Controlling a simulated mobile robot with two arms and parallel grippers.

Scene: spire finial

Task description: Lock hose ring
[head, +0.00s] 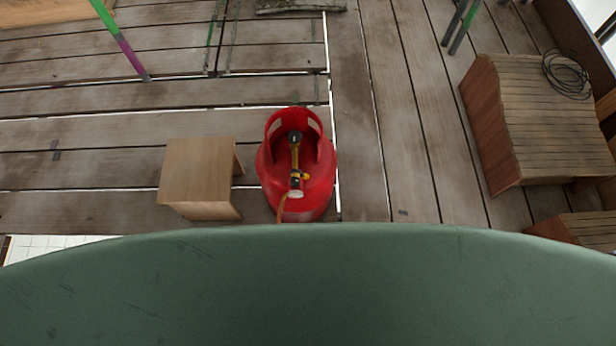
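A red gas cylinder (313,183) stands upright on the wooden deck in the middle of the head view, with an open red collar around its top. A yellow and black valve or regulator fitting (295,160) sits inside the collar. A pale hose end with a ring-like part (295,194) is at the fitting's near end, and an orange-brown hose (282,208) drops from it out of sight behind the green surface. The ring is too small to tell whether it is locked. Neither of my grippers is in view.
A small wooden stool (196,172) stands just left of the cylinder. A large green curved surface (310,285) fills the bottom. A slatted wooden bench (555,115) with a black coiled cable (566,75) is at right. The deck (400,130) right of the cylinder is clear.

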